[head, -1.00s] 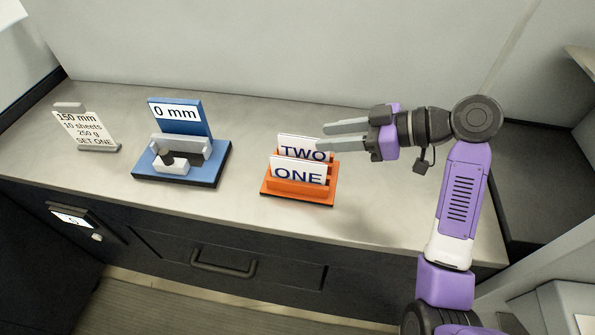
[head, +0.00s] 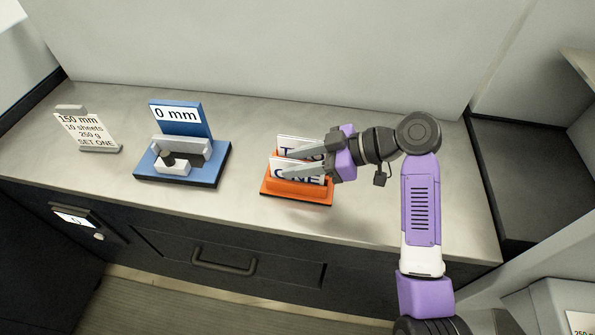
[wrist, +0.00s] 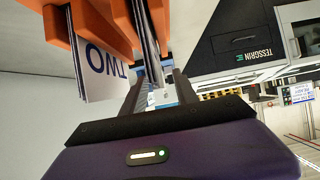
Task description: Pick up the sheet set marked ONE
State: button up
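The sheet set marked ONE (head: 317,179) stands upright in the front slot of the orange holder (head: 296,196). The set marked TWO (head: 290,141) stands behind it. My gripper (head: 283,163) reaches in from the right, and its fingers cover part of both labels. One finger is behind the ONE set and the other in front of it. In the wrist view, a set seen edge-on (wrist: 149,38) lies between my open fingers (wrist: 161,88), with gaps showing. The TWO label (wrist: 97,58) is outside them, to the left. I cannot tell whether either finger touches a sheet.
A blue stand marked 0 mm (head: 183,178) is left of the holder. A small sign reading 150 mm, 10 sheets, 250 g, SET ONE (head: 86,131) stands at the far left. The grey counter (head: 250,225) is clear between them and along the front.

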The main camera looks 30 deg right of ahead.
grip_shut()
jog(key=shift+r, duration=0.15)
